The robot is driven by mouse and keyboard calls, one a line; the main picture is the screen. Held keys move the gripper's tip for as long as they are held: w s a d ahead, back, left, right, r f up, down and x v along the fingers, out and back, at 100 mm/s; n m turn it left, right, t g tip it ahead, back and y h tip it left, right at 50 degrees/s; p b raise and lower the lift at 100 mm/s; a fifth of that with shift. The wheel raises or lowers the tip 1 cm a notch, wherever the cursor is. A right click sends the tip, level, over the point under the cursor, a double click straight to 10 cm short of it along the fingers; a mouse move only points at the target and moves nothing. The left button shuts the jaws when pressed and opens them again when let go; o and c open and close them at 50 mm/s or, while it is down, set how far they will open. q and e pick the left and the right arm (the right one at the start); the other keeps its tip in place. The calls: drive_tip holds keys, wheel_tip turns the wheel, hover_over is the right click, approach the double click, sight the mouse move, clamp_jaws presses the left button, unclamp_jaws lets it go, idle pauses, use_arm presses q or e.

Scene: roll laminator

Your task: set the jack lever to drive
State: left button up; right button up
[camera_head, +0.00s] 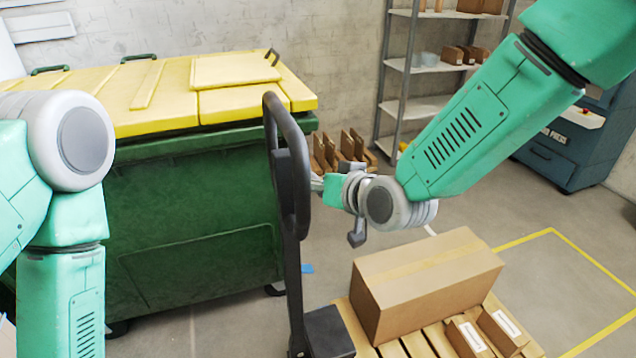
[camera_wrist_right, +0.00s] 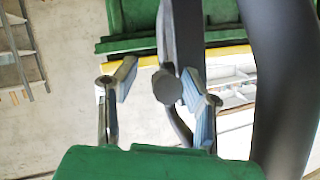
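The pallet jack's black loop handle (camera_head: 300,160) stands upright in the middle of the head view, on a dark post (camera_head: 293,275). My right gripper (camera_head: 316,185) comes in from the right, at the handle's right side. In the right wrist view my right gripper (camera_wrist_right: 160,78) is open, with one finger on each side of the dark round-ended jack lever (camera_wrist_right: 167,87). A gap shows on the lever's left; the right finger looks very close, and I cannot tell if it touches. In the head view the lever's setting cannot be made out. My left gripper is out of view.
A green dumpster (camera_head: 190,220) with yellow lids stands behind the handle on the left. A large carton (camera_head: 425,280) and small boxes sit on a wooden pallet (camera_head: 390,349) at the front. A shelf rack (camera_head: 400,100) and a blue cabinet (camera_head: 570,150) stand behind.

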drive_tip(key=shift+s+a+r, duration=0.1)
drive_tip(key=shift+s+r, duration=0.15)
drive_tip(key=shift+s, duration=0.15)
drive_tip(key=v, duration=1.1)
drive_tip(key=shift+d, duration=0.35)
drive_tip(key=shift+w, duration=0.1)
